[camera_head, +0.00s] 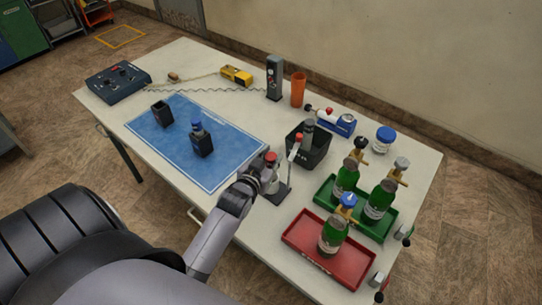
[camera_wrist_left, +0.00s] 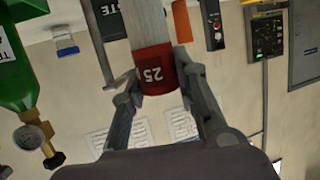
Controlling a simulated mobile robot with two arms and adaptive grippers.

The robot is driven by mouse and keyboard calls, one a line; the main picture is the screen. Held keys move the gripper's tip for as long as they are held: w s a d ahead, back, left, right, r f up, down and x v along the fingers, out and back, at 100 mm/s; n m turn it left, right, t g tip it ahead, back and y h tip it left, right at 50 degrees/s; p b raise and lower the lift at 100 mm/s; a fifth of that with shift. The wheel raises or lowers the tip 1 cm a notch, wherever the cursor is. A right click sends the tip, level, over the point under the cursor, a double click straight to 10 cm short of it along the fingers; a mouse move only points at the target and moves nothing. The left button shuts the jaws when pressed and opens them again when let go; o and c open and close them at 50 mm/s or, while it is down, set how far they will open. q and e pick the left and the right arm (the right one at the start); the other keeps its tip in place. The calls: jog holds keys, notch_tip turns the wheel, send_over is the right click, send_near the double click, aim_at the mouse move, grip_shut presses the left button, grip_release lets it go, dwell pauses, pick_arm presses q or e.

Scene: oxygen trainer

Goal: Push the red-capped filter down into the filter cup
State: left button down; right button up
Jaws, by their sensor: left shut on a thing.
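My left gripper (camera_head: 262,174) reaches in from the lower left to a small stand near the table's front edge. Its fingers (camera_wrist_left: 157,86) close on both sides of a red cap marked 25 in the left wrist view. This red-capped filter (camera_wrist_left: 152,68) shows a pale grey body running up out of the picture; its red top (camera_head: 271,157) shows just beyond the gripper in the head view. A pale cup-like part (camera_head: 272,185) sits below it on a dark base, partly covered by the gripper. How deep the filter sits is hidden. My right gripper is out of view.
A black bin (camera_head: 309,158) stands just behind the stand. Green bottles stand in a green tray (camera_head: 382,236) and a red tray (camera_head: 352,271) to the right. A blue mat (camera_head: 180,160) with a blue-capped dark block (camera_head: 202,145) and an open black cup (camera_head: 161,114) lies left.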

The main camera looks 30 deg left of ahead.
pick_arm(q)
jog(key=shift+f+b, duration=0.4)
jog(key=shift+f, duration=0.35)
jog(key=c, duration=1.2)
grip_release()
jog(key=v, duration=1.2)
jog(key=shift+r, duration=0.15)
